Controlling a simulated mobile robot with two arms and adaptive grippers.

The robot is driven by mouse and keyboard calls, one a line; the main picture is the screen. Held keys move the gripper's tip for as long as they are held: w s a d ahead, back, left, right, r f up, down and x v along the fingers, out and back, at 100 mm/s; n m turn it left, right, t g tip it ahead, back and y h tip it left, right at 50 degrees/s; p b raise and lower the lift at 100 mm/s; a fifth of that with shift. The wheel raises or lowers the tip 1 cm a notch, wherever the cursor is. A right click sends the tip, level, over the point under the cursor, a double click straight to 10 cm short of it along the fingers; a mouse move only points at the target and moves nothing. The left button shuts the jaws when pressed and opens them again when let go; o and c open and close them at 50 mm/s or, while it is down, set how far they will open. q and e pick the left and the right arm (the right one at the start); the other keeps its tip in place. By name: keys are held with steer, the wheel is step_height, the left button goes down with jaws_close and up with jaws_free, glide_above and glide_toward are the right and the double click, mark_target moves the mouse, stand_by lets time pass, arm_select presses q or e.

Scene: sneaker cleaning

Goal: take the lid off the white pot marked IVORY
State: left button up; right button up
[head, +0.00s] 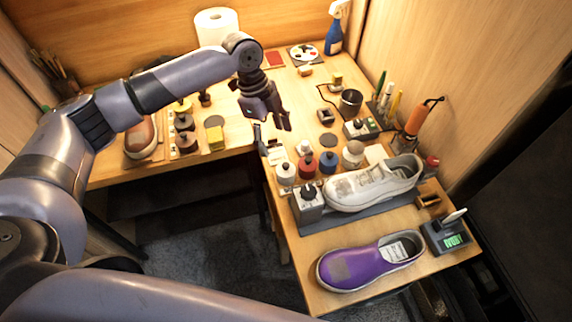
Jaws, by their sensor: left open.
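Several small pots stand in a row on the right-hand bench. A white pot (286,172) is at the left end, with a red pot (307,166) and a blue pot (328,162) beside it. A smaller white-topped container (304,148) stands behind them. I cannot read the word IVORY on any pot at this size. My left gripper (273,131) is open, pointing down above the bench's left edge, behind the white pot and apart from it. Nothing shows between its fingers. My right gripper is not in view.
A white sneaker (370,187) lies on a dark mat right of the pots. A grey box with a dark knob (308,204) stands just in front of them. A purple shoe (365,262) lies nearer. A dark cup (350,103) and upright tools stand behind.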

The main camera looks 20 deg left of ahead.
mark_target(284, 164)
arm_select(q)
steer(key=x, duration=0.3)
steer(key=shift+w+d+f+p, duration=0.1)
steer(key=shift+w+f+p, duration=0.1)
steer(key=shift+f+p, duration=0.15)
steer(key=shift+x, duration=1.15)
steer(key=shift+f+p, duration=0.3)
steer(key=shift+p, duration=0.1)
steer(key=p+x, duration=0.1)
steer(key=x, duration=0.3)
steer(key=shift+f, duration=0.35)
steer(key=c, duration=0.9)
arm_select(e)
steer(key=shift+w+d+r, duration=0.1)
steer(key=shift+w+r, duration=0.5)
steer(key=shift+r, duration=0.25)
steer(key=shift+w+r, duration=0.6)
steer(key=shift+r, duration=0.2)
arm_select(q)
steer(key=shift+r, duration=0.1)
